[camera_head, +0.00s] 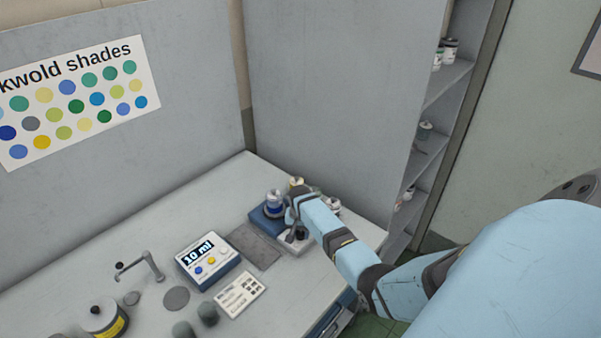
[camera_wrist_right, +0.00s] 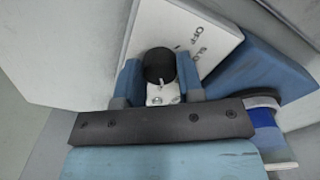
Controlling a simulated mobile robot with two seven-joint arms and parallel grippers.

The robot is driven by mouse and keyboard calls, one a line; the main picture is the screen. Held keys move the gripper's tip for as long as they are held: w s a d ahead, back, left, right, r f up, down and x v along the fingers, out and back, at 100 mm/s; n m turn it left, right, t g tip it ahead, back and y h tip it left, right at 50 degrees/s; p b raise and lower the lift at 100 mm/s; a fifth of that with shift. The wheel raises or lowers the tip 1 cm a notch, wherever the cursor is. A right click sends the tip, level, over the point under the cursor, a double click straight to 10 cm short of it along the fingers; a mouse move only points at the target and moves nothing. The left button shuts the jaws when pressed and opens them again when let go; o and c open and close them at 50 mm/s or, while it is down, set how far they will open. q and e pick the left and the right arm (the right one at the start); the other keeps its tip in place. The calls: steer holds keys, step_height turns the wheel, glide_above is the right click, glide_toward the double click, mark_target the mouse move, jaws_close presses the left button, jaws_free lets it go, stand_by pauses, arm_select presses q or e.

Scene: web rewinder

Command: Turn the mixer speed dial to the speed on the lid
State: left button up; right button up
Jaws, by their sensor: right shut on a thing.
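The mixer (camera_head: 265,222) stands on the bench, with a blue body and a pale front panel. In the right wrist view its pale panel (camera_wrist_right: 190,22) carries printed marks, one reading OFF. The black speed dial (camera_wrist_right: 159,66) sits between the fingers of my right gripper (camera_wrist_right: 160,80), which is shut on it. In the head view my right gripper (camera_head: 294,228) is at the mixer's front and partly covers it. A can with a blue band (camera_head: 274,203) stands on the mixer, and its side shows in the wrist view (camera_wrist_right: 268,125). I cannot read a speed on its lid. My left gripper is not in view.
A dispenser reading 10 ml (camera_head: 208,258), a printed card (camera_head: 240,294), a grey mat (camera_head: 254,245) and dark cups (camera_head: 207,313) lie left of the mixer. A yellow-labelled container (camera_head: 104,320) is at the lower left. Shelves (camera_head: 440,90) stand behind my right arm.

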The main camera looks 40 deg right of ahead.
mark_target(301, 233)
steer(key=shift+m, duration=1)
steer(key=o, duration=0.9)
step_height(301, 233, up, 14)
steer(key=shift+f+b, duration=0.1)
steer(key=shift+b, duration=0.45)
